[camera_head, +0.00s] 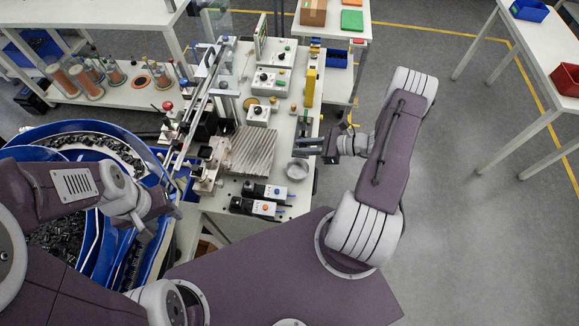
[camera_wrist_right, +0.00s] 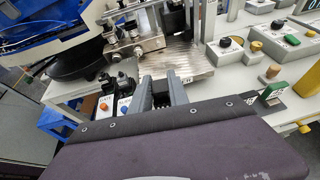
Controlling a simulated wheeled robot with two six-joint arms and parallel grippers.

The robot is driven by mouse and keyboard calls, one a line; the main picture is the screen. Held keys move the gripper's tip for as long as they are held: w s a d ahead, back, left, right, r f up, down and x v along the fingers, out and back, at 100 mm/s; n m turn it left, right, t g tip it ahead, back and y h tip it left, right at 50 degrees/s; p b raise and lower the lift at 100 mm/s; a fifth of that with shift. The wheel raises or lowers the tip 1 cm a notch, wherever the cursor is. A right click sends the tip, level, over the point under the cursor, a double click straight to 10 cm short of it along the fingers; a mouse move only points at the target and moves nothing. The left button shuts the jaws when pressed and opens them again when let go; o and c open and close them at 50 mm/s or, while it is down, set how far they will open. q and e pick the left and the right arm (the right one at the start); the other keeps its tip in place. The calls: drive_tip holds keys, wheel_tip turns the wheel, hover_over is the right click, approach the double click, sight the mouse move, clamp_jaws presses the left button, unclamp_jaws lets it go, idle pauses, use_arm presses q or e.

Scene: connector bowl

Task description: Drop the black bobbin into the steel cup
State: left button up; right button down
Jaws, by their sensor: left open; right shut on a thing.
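The steel cup (camera_head: 297,169) is a small round grey dish on the right side of the white workbench, in the head view. My right gripper (camera_head: 308,147) reaches in from the right, just beyond the cup in the picture. In the wrist view its two grey fingers (camera_wrist_right: 163,88) are shut on a small dark thing, the black bobbin (camera_wrist_right: 162,97), mostly hidden between them. I cannot make out the cup in the wrist view. My left gripper (camera_head: 146,234) points down over the blue bowl feeder at the left and is open; its fingers are hard to see.
The blue bowl feeder (camera_head: 85,130) holds many black parts. A ribbed metal block (camera_head: 252,151) stands left of the cup. Two switch boxes (camera_head: 265,192) sit nearer. Control boxes (camera_head: 270,82) and a yellow post (camera_head: 310,87) stand farther back.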

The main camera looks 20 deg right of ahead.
drive_tip(key=shift+s+d, duration=0.2)
drive_tip(key=shift+d, duration=0.15)
drive_tip(key=shift+w+a+f+b, duration=0.1)
drive_tip(key=shift+a+f+b, duration=0.1)
drive_tip(key=shift+f+b, duration=0.3)
use_arm(q)
drive_tip(key=f+b, duration=0.3)
drive_tip(key=f, duration=0.1)
drive_tip(key=shift+d+f+b, duration=0.1)
drive_tip(key=shift+d+b, duration=0.1)
drive_tip(key=shift+b, duration=0.15)
use_arm(e)
wheel_tip(320, 180, down, 5)
drive_tip(key=shift+r, duration=0.1)
drive_tip(key=c, duration=1.2)
unclamp_jaws()
drive_tip(key=shift+d, duration=0.1)
